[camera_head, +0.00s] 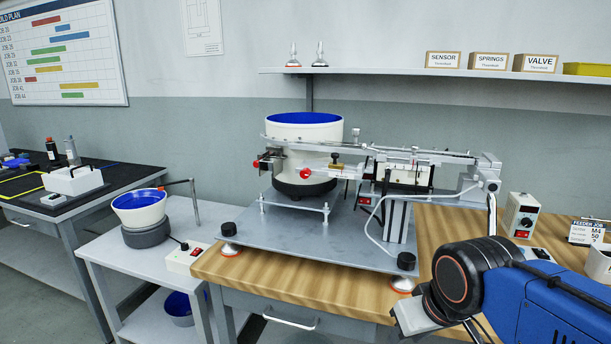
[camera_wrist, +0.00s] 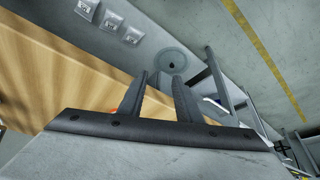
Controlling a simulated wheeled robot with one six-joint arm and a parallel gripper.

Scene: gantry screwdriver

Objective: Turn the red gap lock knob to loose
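A white bowl feeder with a blue inside (camera_head: 304,128) stands on a grey plate on the wooden bench, with a metal rail along its front. I cannot tell which is the gap lock knob, and no pointer setting is readable. In the head view my gripper is low right, in front of the bench edge, well away from the knobs.
A side table with a smaller blue-lined bowl (camera_head: 139,207) stands left of the bench (camera_head: 285,275). A control box (camera_head: 523,215) and a feeder job card (camera_head: 586,232) are at the right. A shelf (camera_head: 430,73) hangs above. Black plate-corner knobs (camera_head: 406,261) stick up at the front.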

